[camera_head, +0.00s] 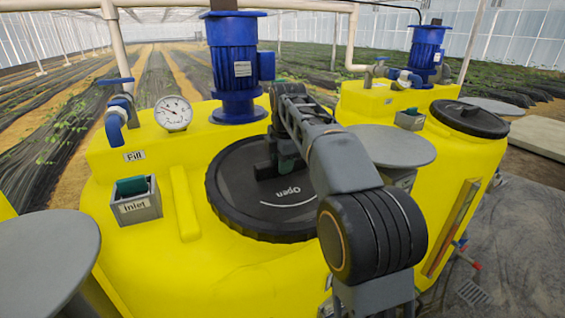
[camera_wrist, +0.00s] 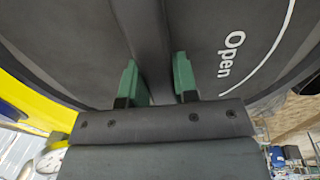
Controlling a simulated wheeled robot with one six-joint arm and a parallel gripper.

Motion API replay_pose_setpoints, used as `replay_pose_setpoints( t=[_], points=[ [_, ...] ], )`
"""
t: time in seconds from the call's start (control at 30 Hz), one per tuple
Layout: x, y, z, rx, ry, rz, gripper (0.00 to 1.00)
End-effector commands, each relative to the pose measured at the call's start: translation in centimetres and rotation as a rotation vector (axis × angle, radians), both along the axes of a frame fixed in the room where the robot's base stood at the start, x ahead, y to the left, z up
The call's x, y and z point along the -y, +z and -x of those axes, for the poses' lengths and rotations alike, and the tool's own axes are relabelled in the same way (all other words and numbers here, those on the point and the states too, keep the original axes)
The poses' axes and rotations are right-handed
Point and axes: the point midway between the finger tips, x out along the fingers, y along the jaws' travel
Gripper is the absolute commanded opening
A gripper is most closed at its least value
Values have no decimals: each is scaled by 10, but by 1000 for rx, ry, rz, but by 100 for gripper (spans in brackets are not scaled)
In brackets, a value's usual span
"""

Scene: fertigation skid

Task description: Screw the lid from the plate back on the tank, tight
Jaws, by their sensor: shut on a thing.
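The lid (camera_head: 236,197) is a black ribbed disc marked "Open" with a curved white line. In the head view it lies on top of the near yellow tank (camera_head: 185,262), roughly level, and covers its opening. I cannot tell whether its thread is engaged or how tight it sits. My gripper (camera_head: 268,168) reaches down onto the middle of the lid, partly hidden by my arm. In the wrist view my gripper's green fingers (camera_wrist: 156,78) are shut on the raised bar across the lid (camera_wrist: 215,30), one on each side.
A bare grey round plate (camera_head: 390,142) is right of the lid, behind my arm; another plate (camera_head: 40,255) is at the lower left. A blue motor (camera_head: 237,70) and a gauge (camera_head: 173,113) stand behind the lid. A second tank's black lid (camera_head: 470,120) is at right.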

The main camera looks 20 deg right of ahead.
Motion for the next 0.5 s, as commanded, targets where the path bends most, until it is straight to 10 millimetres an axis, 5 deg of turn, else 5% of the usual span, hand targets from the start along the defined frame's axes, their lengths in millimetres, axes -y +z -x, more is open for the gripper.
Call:
replay_pose_setpoints(
  t=[0.5],
  points=[
    [0, -5, -1, 5, 0, 0, 4]
  ],
)
